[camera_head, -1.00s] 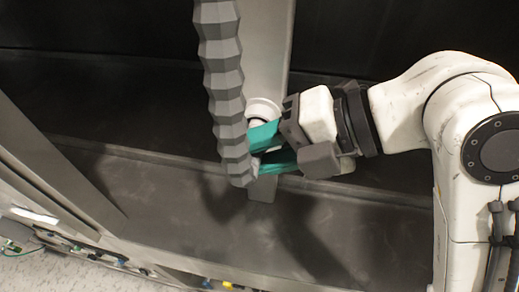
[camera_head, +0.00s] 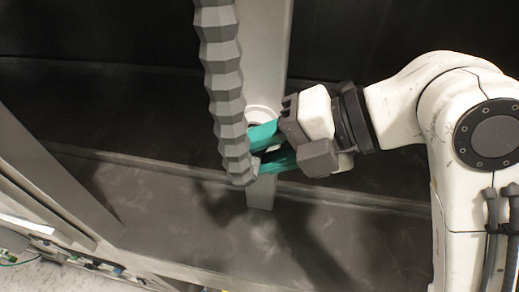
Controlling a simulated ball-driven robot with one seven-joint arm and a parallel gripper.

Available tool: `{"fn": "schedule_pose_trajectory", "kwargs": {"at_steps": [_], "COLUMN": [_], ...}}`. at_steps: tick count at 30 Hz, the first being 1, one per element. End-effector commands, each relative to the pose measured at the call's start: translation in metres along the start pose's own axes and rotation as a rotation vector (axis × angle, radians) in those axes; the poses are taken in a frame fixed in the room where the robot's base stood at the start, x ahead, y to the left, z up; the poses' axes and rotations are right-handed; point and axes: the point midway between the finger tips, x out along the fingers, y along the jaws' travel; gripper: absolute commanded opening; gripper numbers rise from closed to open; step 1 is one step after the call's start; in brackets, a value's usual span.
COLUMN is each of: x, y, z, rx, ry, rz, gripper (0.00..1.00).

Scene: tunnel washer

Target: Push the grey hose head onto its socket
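The grey hose (camera_head: 222,80) is ribbed and hangs from the top of the view, its lower end (camera_head: 238,172) at my gripper. My gripper (camera_head: 256,152) comes from the right, its two green fingers reaching to the hose's lower end. The fingertips and whatever lies between them are hidden behind the hose, so I cannot tell whether they grip the head. A round pale ring (camera_head: 262,114), perhaps the socket, shows on the grey upright post (camera_head: 264,60) just behind and above the upper finger. It is partly covered by the hose and finger.
A dark ledge (camera_head: 160,195) runs across behind and below the gripper. A grey frame bar (camera_head: 50,170) slants down at the left. Cables and small parts lie by the floor at the lower left. Dark open space is at the upper left.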

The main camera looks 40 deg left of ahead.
Motion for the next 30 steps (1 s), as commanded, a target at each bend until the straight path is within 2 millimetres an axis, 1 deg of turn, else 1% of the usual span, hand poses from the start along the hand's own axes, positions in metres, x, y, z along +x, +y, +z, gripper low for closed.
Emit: {"fn": "schedule_pose_trajectory", "kwargs": {"at_steps": [12, 13, 21, 22, 30], "x": [-0.0002, -0.0002, -0.0001, -0.0001, 0.0001], "y": [0.0002, 0.0002, 0.0, 0.0, -0.0003], "z": [0.0015, 0.0015, 0.0014, 0.0014, 0.0014], "rx": [0.0, 0.0, 0.0, 0.0, 0.0], "ry": [0.0, 0.0, 0.0, 0.0, 0.0], "rz": [0.001, 0.001, 0.001, 0.001, 0.0], "gripper": [0.01, 0.36, 0.62, 0.64, 0.64]}}
